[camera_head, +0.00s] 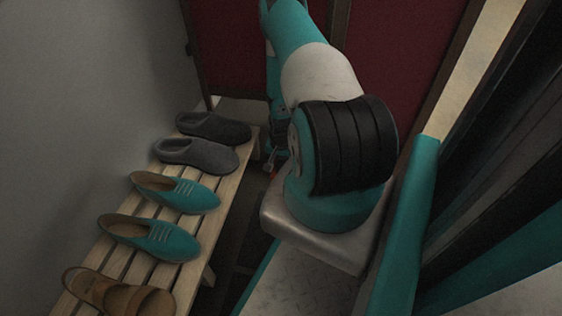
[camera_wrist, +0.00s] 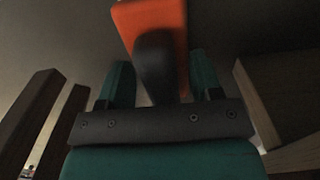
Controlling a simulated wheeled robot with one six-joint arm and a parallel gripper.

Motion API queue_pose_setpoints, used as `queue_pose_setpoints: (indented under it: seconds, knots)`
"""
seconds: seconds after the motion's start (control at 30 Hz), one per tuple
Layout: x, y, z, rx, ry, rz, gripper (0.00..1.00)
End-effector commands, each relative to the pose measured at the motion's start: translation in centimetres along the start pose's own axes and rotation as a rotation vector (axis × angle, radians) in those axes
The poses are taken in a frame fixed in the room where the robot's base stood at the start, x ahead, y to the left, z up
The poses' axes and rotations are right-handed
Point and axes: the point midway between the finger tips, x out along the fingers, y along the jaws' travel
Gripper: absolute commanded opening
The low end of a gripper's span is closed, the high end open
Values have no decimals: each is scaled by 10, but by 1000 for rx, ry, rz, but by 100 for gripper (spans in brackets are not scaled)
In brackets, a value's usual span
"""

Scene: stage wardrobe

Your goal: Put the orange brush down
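The orange brush (camera_wrist: 152,22) shows at the top middle of the wrist view, with a dark rounded part below its orange face. My gripper (camera_wrist: 160,78) has its two teal fingers on either side of the brush and appears shut on it. The far end of the brush is cut off by the frame edge. In the head view my gripper (camera_head: 273,155) is mostly hidden behind my arm, beside the bench's right edge. A small red-orange spot shows there, too small to identify.
A slatted wooden bench (camera_head: 222,213) stands at the left, with grey slippers (camera_head: 197,155), teal shoes (camera_head: 175,192) and a tan sandal (camera_head: 118,296) along it. Dark red panels (camera_head: 232,45) in wooden frames stand behind. Bare slats show along the bench's right side.

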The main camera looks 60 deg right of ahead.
Motion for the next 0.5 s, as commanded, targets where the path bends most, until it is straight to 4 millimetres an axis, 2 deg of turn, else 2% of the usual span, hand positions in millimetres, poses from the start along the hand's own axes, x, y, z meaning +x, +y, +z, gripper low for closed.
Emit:
queue_pose_setpoints:
  seconds: [0.13, 0.23, 0.5]
  knots:
    - [-2, 0, 0, 0, 0, 0, 59]
    - [-13, 0, 0, 0, 1, 0, 59]
    - [-74, 0, 0, 0, 1, -1, 59]
